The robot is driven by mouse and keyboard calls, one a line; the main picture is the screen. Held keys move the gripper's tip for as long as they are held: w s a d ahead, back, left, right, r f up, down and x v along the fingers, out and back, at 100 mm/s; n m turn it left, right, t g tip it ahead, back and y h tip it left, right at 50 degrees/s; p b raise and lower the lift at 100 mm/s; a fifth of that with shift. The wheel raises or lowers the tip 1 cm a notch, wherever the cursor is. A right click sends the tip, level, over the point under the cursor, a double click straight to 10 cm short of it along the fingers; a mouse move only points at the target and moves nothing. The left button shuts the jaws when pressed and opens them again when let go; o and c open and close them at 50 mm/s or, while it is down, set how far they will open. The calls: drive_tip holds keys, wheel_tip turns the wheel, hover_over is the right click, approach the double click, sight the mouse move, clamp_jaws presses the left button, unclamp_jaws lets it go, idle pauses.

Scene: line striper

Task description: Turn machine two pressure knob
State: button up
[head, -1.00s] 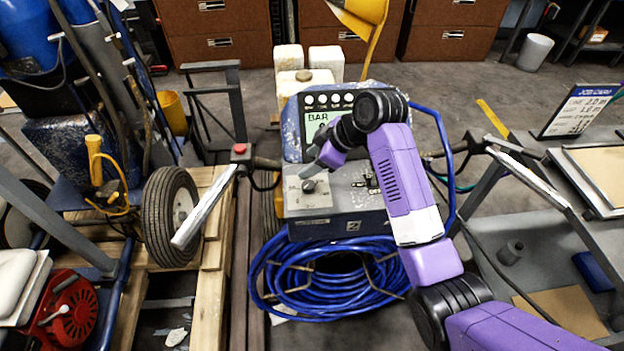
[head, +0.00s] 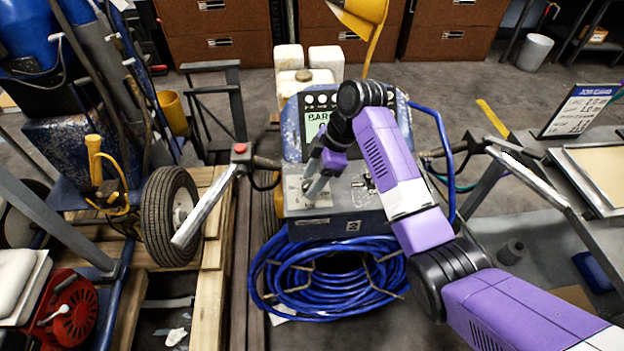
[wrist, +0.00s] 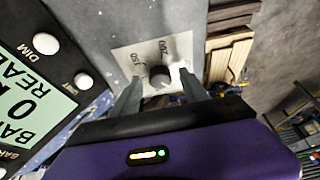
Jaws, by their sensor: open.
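The pressure knob (wrist: 159,76) is a small dark round knob on a pale plate (wrist: 143,56) with printed numbers, in the wrist view. My gripper (wrist: 158,85) is open, with one finger on each side of the knob; I cannot tell whether either finger touches it. In the head view my gripper (head: 314,190) points down at the machine's sloped panel and hides the knob. The machine (head: 347,229) carries a "2" label on its front. Its green display (head: 316,124) shows "BAR"; in the wrist view the display (wrist: 30,105) shows a 0.
Small switches sit on the panel right of the knob. A coiled blue hose (head: 330,285) hangs on the machine's front. A handlebar with a red button (head: 240,148) stands at the left. A job card sign (head: 585,108) stands on the right bench.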

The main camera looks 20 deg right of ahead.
drive_tip(key=shift+f, duration=0.2)
drive_tip(key=shift+c, duration=0.4)
clamp_jaws()
drive_tip(key=shift+a+r+p, duration=0.1)
drive_tip(key=shift+r+p, duration=0.05)
drive_tip(key=shift+p, duration=0.2)
